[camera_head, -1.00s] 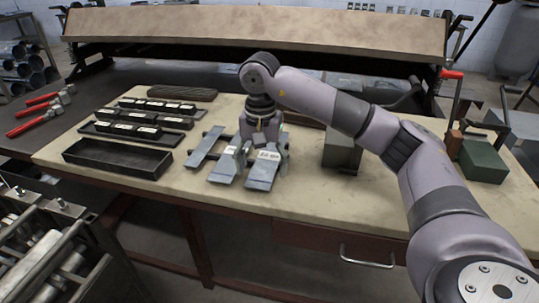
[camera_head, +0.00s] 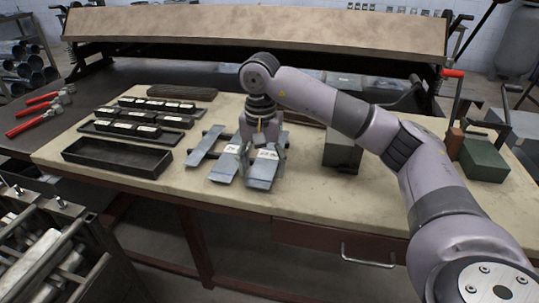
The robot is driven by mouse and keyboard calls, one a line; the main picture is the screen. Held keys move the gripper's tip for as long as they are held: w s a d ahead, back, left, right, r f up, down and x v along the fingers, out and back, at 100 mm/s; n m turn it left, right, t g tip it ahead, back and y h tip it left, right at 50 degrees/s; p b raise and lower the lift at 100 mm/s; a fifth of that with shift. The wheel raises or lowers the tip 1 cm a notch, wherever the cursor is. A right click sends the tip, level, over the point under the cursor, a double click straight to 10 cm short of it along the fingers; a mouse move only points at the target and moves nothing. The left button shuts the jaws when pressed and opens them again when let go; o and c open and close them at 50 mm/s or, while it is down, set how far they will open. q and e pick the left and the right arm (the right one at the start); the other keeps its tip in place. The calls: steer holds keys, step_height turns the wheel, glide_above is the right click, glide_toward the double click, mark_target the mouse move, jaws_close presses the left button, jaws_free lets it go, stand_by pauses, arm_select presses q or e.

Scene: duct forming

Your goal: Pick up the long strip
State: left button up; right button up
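Several flat grey metal strips lie on a rack on the workbench. One strip (camera_head: 227,165) lies left of my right gripper, and another strip (camera_head: 263,168) with a white label lies just in front of it. A narrower strip (camera_head: 205,146) lies farther left. I cannot tell which of them is the long strip. My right gripper (camera_head: 262,142) points down over the strips, right at the labelled one. Its fingertips are partly hidden behind the strip, so its opening is unclear. My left gripper is out of view.
A black empty tray (camera_head: 117,158) and trays of dark labelled blocks (camera_head: 137,130) stand left on the bench. A grey block (camera_head: 342,152) and a green block (camera_head: 483,160) stand right. Red-handled tools (camera_head: 40,112) lie far left. The bench front (camera_head: 330,200) is clear.

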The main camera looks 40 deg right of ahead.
steer(key=c, duration=0.9)
steer(key=shift+c, duration=0.2)
steer(key=shift+r, duration=0.15)
